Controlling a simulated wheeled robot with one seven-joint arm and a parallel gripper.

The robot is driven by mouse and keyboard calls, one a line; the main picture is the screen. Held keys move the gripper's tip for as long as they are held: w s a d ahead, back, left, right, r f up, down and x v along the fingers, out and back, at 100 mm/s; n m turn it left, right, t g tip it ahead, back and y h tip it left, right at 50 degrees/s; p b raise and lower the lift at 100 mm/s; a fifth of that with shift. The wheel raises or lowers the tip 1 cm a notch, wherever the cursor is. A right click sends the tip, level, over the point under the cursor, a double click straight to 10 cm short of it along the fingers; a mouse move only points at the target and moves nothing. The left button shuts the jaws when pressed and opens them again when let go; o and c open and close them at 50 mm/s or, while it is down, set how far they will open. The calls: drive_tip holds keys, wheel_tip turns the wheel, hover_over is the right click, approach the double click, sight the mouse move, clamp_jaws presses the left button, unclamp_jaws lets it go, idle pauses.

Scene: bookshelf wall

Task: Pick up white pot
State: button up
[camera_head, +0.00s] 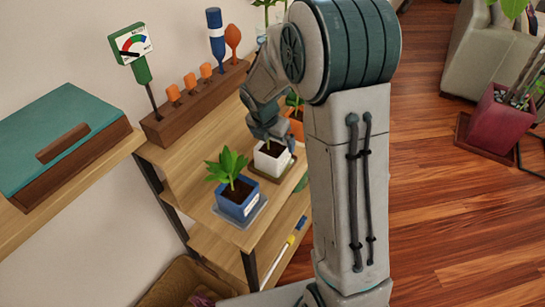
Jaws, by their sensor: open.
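A small white square pot (269,163) with dark soil stands on a tray (258,174) on the wooden shelf, left of my arm. My gripper (276,146) is right over this pot, pointing down, with its fingers at the pot's rim. One finger shows at the pot's right side. The gripper is open; whether it touches the pot I cannot tell. My wrist hides the space above the pot, and my arm hides part of the shelf behind.
A blue pot with a green plant (239,204) stands in front on its own saucer. An orange pot (296,129) is close behind the white one. A wooden rack (190,112) with tools is at the back. A teal-lidded box (57,134) sits at left.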

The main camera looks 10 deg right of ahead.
sight(274, 149)
drive_tip(key=shift+a+x, duration=0.15)
drive_tip(key=shift+x, duration=1.3)
drive_tip(key=shift+a+x, duration=0.15)
drive_tip(key=shift+x, duration=1.3)
drive_tip(key=shift+f, duration=0.1)
drive_tip(key=shift+c, duration=0.3)
drive_tip(key=c, duration=1)
drive_tip(key=shift+c, duration=1.1)
